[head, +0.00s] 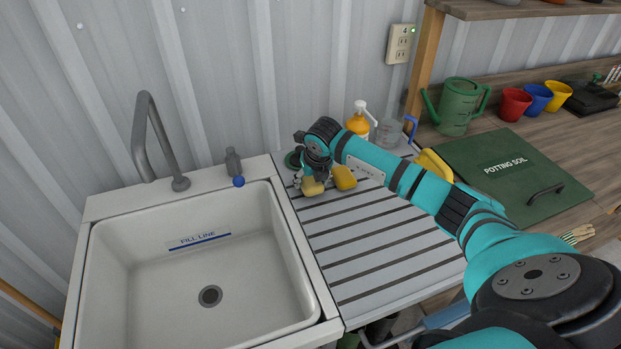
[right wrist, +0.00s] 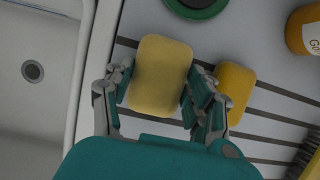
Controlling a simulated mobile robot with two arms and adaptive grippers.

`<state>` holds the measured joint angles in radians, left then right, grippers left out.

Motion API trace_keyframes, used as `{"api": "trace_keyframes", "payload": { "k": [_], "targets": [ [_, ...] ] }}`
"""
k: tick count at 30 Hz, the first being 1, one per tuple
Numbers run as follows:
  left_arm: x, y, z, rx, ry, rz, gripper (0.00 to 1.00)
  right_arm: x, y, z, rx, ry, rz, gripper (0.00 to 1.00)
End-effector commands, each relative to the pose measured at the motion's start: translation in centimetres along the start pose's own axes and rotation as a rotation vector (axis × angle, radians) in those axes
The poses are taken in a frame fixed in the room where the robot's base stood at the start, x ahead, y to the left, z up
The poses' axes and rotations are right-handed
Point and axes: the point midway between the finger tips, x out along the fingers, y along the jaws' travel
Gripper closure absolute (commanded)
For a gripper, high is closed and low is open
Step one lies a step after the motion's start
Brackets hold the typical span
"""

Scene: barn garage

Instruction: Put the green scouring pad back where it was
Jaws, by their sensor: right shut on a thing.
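My right gripper (head: 314,178) is low over the ribbed drainboard (head: 360,262), near the sink's right rim. It is shut on a pale yellow sponge-like block (right wrist: 160,75), with one finger on each side in the right wrist view. The block's underside is hidden, and I cannot tell if it touches the board. A deeper yellow block (right wrist: 235,88) lies just right of the right finger. A round dark green thing (right wrist: 197,7) is behind the held block, cut by the picture's top edge. I cannot tell whether it is the green scouring pad. My left gripper is out of view.
The white sink (head: 205,265) is empty, left of the drainboard. A soap bottle (head: 357,124) and a clear jar (head: 388,133) stand behind my right arm. A green watering can (head: 459,105) is farther right. The drainboard's front is clear.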

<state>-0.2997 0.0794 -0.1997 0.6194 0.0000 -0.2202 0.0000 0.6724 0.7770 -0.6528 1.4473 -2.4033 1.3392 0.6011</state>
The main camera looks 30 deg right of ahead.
Motion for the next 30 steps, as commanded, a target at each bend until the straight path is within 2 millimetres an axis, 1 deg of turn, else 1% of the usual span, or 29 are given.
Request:
{"api": "trace_keyframes", "payload": {
  "k": [1, 3, 11, 14, 15, 20, 27, 30],
  "targets": [
    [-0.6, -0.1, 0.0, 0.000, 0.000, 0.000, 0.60, 0.3, 0.0, -0.1, 0.001, 0.000, 0.001, 0.75],
    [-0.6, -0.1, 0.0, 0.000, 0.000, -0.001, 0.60, 0.8, 0.0, -0.3, 0.001, -0.002, 0.000, 0.75],
    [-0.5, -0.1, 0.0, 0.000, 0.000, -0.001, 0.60, 1.1, 0.0, -0.4, 0.000, -0.003, 0.000, 0.75],
    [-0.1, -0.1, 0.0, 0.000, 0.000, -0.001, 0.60, 1.4, 0.0, -0.5, 0.001, -0.003, 0.000, 0.75],
    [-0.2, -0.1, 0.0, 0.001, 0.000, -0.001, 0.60, 1.4, 0.0, -0.5, 0.001, -0.004, 0.000, 0.42],
    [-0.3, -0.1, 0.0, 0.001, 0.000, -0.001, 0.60, 1.3, 0.0, -0.5, 0.001, -0.003, 0.000, 0.21],
    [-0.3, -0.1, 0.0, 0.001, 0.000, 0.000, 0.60, 1.3, 0.0, -0.5, 0.001, -0.004, 0.000, 0.21],
    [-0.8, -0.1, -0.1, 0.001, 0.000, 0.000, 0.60, 0.8, 0.0, -0.3, 0.001, -0.004, 0.001, 0.21]
  ]
}}
